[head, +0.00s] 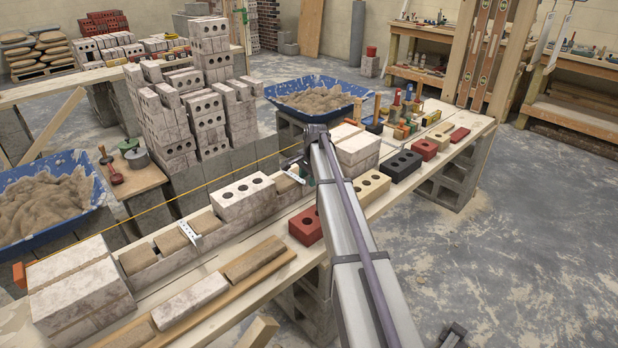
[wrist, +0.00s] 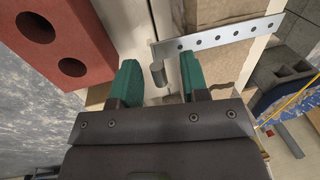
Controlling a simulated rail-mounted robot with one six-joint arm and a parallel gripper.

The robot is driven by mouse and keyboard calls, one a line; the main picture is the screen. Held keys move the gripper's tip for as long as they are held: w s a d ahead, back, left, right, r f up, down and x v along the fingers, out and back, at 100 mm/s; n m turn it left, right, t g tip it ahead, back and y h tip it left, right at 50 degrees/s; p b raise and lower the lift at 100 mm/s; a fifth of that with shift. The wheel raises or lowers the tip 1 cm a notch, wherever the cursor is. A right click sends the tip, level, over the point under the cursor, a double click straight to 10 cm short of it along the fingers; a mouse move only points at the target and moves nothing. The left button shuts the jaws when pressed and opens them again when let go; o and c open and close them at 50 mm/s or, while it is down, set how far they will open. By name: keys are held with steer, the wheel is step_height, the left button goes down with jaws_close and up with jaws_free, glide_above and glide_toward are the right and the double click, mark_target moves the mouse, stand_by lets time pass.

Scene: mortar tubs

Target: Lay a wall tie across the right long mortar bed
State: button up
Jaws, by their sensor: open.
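A perforated metal wall tie (wrist: 217,38) lies across the right long mortar bed (wrist: 228,68) in the wrist view, its left end reaching past the bed's edge. A small grey cylinder (wrist: 158,74) shows at that end, between my fingers. In the head view this tie (head: 294,177) lies just left of my gripper (head: 307,172), which is largely hidden by my arm. The wrist view shows my green-fingered gripper (wrist: 160,82) open, its fingers apart on either side of the cylinder. Another tie (head: 189,234) lies across the left mortar bed (head: 170,241).
A pale holed brick (head: 243,198) stands between the beds. A red holed brick (head: 306,226) lies on the plank close by; it also shows in the wrist view (wrist: 55,40). Stacked bricks (head: 357,150) stand right of my gripper. A yellow string (head: 222,176) runs behind the wall.

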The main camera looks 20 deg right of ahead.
step_height(320, 180, up, 11)
steer(key=s+p, duration=0.1)
steer(key=p, duration=0.9)
steer(key=shift+s+d+f, duration=0.2)
steer(key=shift+s+d, duration=0.05)
steer(key=shift+s, duration=0.15)
steer(key=shift+f, duration=0.1)
steer(key=s+a+r+n+g+p, duration=0.1)
steer(key=s+a+r+n+p, duration=0.2)
steer(key=s+a+n, duration=0.4)
steer(key=s+a+r+n+g+p, duration=0.1)
steer(key=s+a+r+n+p, duration=0.2)
steer(key=s+a+n, duration=0.4)
steer(key=s+a, duration=0.5)
steer(key=s, duration=0.4)
steer(key=s+a, duration=0.4)
steer(key=s, duration=0.6)
steer(key=shift+a+r+h, duration=0.15)
steer(key=shift+a+h, duration=0.15)
steer(key=shift+a, duration=0.05)
